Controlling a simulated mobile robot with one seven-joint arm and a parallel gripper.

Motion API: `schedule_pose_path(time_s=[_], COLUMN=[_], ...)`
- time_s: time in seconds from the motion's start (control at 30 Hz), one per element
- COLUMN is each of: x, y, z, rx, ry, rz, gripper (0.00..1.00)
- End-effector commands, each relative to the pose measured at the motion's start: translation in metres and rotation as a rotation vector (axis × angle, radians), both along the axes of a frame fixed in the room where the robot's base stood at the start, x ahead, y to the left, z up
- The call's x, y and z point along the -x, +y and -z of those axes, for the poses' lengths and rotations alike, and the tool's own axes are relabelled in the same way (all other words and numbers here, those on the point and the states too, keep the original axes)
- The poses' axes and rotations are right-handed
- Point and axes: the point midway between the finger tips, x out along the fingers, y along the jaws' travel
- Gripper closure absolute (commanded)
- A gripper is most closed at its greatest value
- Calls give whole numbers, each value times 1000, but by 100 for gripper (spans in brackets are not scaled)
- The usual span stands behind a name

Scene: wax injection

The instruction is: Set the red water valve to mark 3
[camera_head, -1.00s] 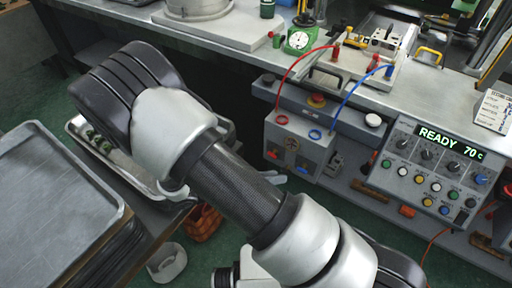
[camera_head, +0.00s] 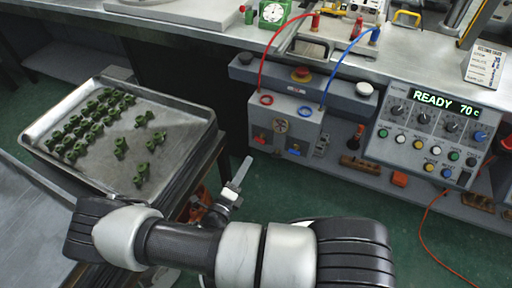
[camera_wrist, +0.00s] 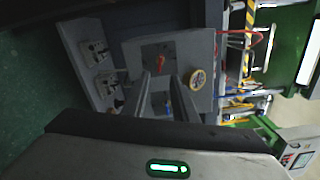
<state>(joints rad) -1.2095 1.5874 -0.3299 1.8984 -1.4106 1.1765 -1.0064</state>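The red water valve (camera_head: 260,138) is a small red handle on the front of a grey box (camera_head: 309,130) under the bench edge. In the wrist view the red handle (camera_wrist: 161,63) sits on a dark plate, just beyond my fingertips. The mark it points to is too small to read. A blue valve handle (camera_head: 293,152) is lower right on the same box. My gripper (camera_wrist: 163,80) is open, with a gap between its two fingers and nothing held. In the head view one finger (camera_head: 241,173) shows left of and below the box, apart from it.
Red (camera_head: 262,65) and blue (camera_head: 340,68) hoses run from the box top to the bench. A control panel (camera_head: 430,133) reading READY 70 is at right. A tray (camera_head: 190,130) of green pieces is at left.

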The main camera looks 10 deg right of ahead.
Motion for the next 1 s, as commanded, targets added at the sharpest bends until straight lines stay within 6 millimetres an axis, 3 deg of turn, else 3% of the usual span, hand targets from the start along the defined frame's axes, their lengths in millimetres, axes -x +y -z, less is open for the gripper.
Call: schedule_pose_path(time_s=[0.3,0.5,0.9,1.0], x=[-54,-74,-80,-80], y=[-41,-55,-58,-58], z=[2,1,0,0], rx=[0,0,-1,-1], ry=[-1,-1,0,0], rz=[3,1,1,1], gripper=[74,74,74,91])
